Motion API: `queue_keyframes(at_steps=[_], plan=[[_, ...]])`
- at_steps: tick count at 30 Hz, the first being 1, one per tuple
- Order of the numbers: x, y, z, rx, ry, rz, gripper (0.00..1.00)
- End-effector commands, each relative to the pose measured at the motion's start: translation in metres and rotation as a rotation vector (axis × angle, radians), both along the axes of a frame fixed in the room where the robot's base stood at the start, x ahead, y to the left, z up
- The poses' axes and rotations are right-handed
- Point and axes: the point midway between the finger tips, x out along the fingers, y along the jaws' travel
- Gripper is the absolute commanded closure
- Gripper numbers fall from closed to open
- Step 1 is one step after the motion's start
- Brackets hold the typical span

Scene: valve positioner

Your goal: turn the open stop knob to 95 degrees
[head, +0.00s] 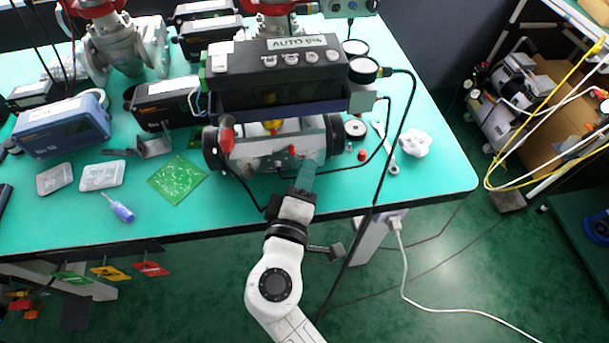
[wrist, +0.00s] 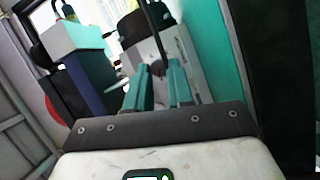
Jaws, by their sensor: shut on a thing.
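A positioner (head: 280,72) with a dark box marked AUTO sits on a grey cylindrical actuator (head: 262,153) at the front of the teal table. My gripper (head: 306,172) reaches up from the table's front edge, its teal fingers at the front right of the actuator. In the wrist view my gripper (wrist: 164,82) has its fingers close together around a small dark part (wrist: 158,68), which I take to be the open stop knob. The fingers hide most of it, so its angle cannot be read. In the head view the knob is hidden by the fingers.
A red-handled part (head: 227,134) stands left of my gripper. The table's right front corner is clear.

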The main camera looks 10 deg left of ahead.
Motion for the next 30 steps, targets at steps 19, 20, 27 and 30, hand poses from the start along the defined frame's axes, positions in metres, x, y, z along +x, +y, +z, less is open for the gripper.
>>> queue_keyframes(at_steps=[19,20,27,30], plan=[[0.000,0.000,0.000,0.000,0.001,0.001,0.52],[0.000,0.000,0.000,0.000,0.001,0.001,0.52],[-0.007,0.001,0.000,0.000,0.001,0.002,0.52],[-0.019,0.003,0.001,0.000,0.000,0.003,0.52]])
